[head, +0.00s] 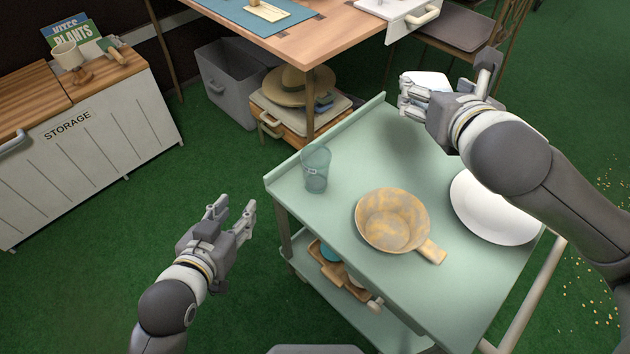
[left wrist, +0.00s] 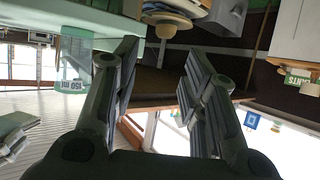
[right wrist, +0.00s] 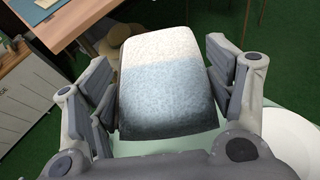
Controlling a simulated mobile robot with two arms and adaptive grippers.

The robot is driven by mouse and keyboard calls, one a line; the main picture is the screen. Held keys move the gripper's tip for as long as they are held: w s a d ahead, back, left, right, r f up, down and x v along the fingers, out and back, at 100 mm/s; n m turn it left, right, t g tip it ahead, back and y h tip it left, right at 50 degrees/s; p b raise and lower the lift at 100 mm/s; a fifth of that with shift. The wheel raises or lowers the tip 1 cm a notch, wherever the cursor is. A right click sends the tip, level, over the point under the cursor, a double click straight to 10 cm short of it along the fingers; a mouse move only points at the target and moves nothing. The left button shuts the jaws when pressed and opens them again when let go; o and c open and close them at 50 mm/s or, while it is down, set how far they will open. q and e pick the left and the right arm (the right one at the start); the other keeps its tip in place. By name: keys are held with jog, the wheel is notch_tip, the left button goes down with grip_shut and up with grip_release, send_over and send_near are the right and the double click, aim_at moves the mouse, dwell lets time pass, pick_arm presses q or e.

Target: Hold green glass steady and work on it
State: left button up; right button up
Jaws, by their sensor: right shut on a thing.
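The green glass (head: 316,168), a see-through tumbler, stands upright near the left corner of the green cart top (head: 345,135). It also shows upside down in the left wrist view (left wrist: 74,62), with a marking reading 150 ml. My left gripper (head: 236,211) is open and empty, left of the cart and apart from the glass. My right gripper (head: 412,97) is shut on a white-and-blue sponge-like block (right wrist: 168,85), above the cart's far side. The block shows white in the head view (head: 428,79); part of it is hidden by the gripper.
A mottled tan pan (head: 388,219) and a white plate (head: 492,208) sit on the cart, right of the glass. A wooden table (head: 310,42) stands behind, with a straw hat (head: 290,88) below it. A storage cabinet (head: 90,135) is at left. Green floor between is clear.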

pick_arm(q)
jog(key=shift+s+r, duration=0.1)
jog(key=shift+r, duration=0.3)
